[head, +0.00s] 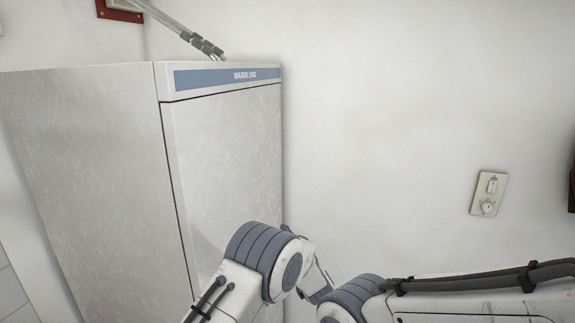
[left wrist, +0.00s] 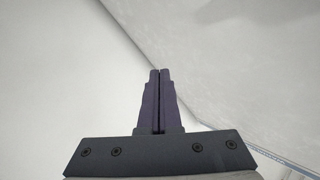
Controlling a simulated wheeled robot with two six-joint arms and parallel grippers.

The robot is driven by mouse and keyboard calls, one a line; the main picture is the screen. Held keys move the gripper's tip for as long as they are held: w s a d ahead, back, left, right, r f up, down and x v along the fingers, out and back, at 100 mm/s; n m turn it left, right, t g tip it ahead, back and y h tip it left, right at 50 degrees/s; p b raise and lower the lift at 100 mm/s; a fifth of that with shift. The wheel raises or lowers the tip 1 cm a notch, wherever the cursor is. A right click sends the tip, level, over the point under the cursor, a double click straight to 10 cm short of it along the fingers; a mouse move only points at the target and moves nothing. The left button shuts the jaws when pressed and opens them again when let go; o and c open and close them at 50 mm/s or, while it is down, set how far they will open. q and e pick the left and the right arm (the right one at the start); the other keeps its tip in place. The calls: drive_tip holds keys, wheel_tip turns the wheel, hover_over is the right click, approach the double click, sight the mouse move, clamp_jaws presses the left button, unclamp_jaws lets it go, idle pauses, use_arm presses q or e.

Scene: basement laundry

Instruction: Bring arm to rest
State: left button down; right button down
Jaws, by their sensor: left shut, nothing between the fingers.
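My left gripper (left wrist: 160,73) shows in the left wrist view with its two dark fingers together and nothing between them. In the head view my left arm comes up from the bottom, in front of the tall white cabinet (head: 228,150); I cannot make out its fingertips there. My other arm enters from the lower right, and its gripper is not visible. The cabinet's mottled surface (left wrist: 240,60) fills the right of the left wrist view, apart from the fingers as far as I can tell.
The cabinet has a blue label strip (head: 228,76) along its top. Grey pipes (head: 185,32) run down to its top from a red-framed fitting (head: 120,10). A switch plate (head: 488,194) is on the bare white wall (head: 400,110) at right. The space before that wall looks clear.

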use_arm(q)
drive_tip(key=s+a+r+g+h, duration=0.1)
drive_tip(key=s+a+g+h, duration=0.5)
drive_tip(key=s+a, duration=0.35)
drive_tip(key=s+a+f+n+g, duration=0.15)
drive_tip(key=s+a+g, duration=0.25)
drive_tip(key=s, duration=0.9)
drive_tip(key=s+a+f+n+g, duration=0.15)
drive_tip(key=s+a+g, duration=0.3)
drive_tip(key=s, duration=0.85)
drive_tip(key=s+d+f+m+g+b, duration=0.1)
drive_tip(key=s+d+f+m+b, duration=0.3)
drive_tip(key=f+b, duration=0.7)
drive_tip(key=s+d+f+m+g+b, duration=0.1)
drive_tip(key=s+d+f+b, duration=0.45)
drive_tip(key=f+b, duration=0.5)
drive_tip(key=s+d+f+m+g+b, duration=0.1)
drive_tip(key=s+d+f+m+b, duration=0.3)
drive_tip(key=f+b, duration=0.65)
wheel_tip(320, 180, up, 22)
drive_tip(key=s+n+p, duration=0.1)
drive_tip(key=p, duration=1.6)
drive_tip(key=shift+h, duration=0.3)
drive_tip(key=shift+a, duration=0.1)
